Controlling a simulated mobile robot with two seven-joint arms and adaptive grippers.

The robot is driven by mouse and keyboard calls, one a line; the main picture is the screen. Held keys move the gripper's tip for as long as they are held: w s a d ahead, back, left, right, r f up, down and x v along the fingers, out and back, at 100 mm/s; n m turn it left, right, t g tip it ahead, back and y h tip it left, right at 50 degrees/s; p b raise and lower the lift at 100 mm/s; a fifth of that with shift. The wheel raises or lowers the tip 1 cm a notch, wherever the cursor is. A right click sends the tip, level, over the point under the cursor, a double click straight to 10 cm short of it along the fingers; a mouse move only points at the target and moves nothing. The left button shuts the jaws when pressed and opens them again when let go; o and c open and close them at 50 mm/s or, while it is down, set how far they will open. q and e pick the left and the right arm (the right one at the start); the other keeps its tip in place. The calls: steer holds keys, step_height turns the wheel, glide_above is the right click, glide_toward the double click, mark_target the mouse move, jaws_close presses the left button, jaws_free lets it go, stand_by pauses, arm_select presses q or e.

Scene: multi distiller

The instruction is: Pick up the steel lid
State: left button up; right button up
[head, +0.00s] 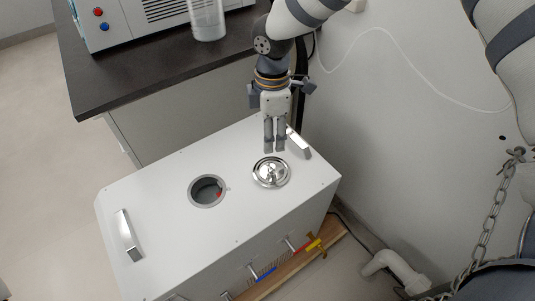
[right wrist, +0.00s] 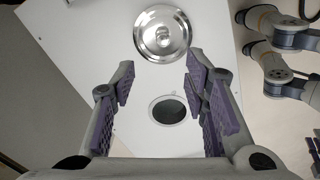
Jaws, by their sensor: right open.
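The steel lid (head: 271,172) is a shiny round disc with a small knob in its middle. It lies flat on the white top of the distiller box (head: 160,200), right of a round opening (head: 207,191). My right gripper (head: 274,149) points down just behind and above the lid. In the right wrist view the lid (right wrist: 162,34) shows beyond the fingertips, near the top. There my right gripper (right wrist: 160,75) has its purple-padded fingers wide apart with nothing between them. The opening (right wrist: 168,110) shows between the fingers, on the box below. My left gripper is not in view.
A metal handle (head: 298,143) stands close to the right gripper, and another handle (head: 127,235) is at the box's left end. A dark-topped bench (head: 160,75) with a beaker (head: 207,20) is behind. Valves (head: 315,245) stick out in front. A chain (head: 485,225) hangs at right.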

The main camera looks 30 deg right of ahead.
mark_target(272, 166)
steer(key=f, duration=0.7)
steer(key=f+b, duration=0.1)
steer(key=f, duration=0.3)
steer(key=shift+s+f, duration=0.15)
steer(key=shift+s, duration=0.1)
jaws_close()
